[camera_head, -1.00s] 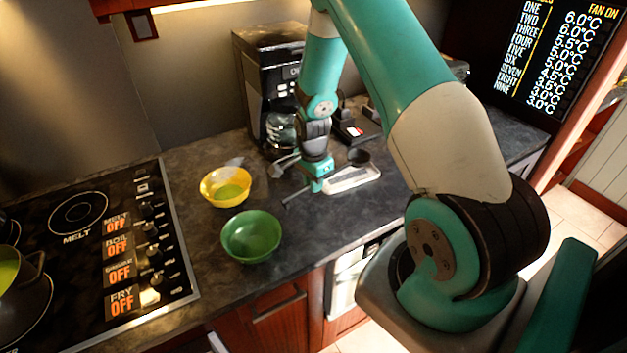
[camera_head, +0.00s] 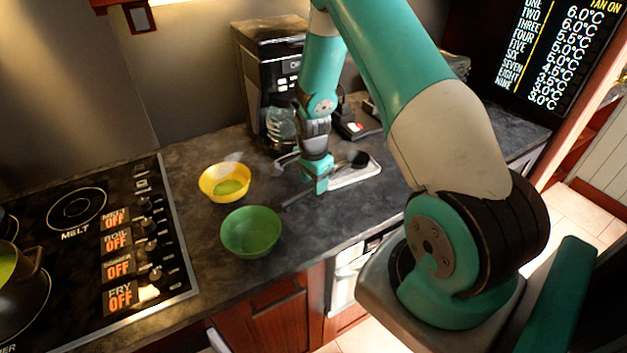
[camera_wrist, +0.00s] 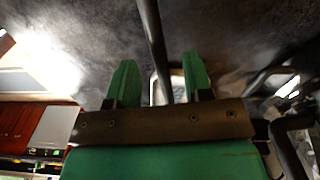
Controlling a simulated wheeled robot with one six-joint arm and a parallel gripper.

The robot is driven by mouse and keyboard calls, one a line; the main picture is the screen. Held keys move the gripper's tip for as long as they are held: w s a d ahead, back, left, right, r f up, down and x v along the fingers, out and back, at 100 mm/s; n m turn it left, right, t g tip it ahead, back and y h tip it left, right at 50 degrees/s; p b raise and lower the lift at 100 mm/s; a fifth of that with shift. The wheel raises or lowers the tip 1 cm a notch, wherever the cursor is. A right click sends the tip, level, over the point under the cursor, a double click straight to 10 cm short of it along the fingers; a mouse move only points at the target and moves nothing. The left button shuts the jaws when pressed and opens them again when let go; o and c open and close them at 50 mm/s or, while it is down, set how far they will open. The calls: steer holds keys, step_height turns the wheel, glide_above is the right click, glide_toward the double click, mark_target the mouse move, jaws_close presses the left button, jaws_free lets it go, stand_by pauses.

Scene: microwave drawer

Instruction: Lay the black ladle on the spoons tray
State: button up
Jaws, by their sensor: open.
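The black ladle (camera_head: 358,159) has its bowl over the far right part of the pale spoons tray (camera_head: 356,177). Its handle runs to the front left, past my gripper and over the counter. My gripper (camera_head: 319,188) is low at the tray's left end, pointing down. In the wrist view its two green fingers (camera_wrist: 158,76) are apart, with a dark handle (camera_wrist: 152,40), apparently the ladle's, passing between them. I cannot tell whether a finger touches the handle or whether the ladle rests fully on the tray. My gripper hides the ladle's middle and the tray's left end.
A yellow bowl (camera_head: 224,183) and a green bowl (camera_head: 250,232) stand left of my gripper. A coffee maker (camera_head: 268,85) is behind it, with another utensil (camera_head: 286,160) in front. The stove (camera_head: 90,235) is at far left. Dark counter is clear in front of the tray.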

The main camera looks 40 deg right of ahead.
steer(key=o, duration=0.6)
steer(key=shift+c, duration=0.2)
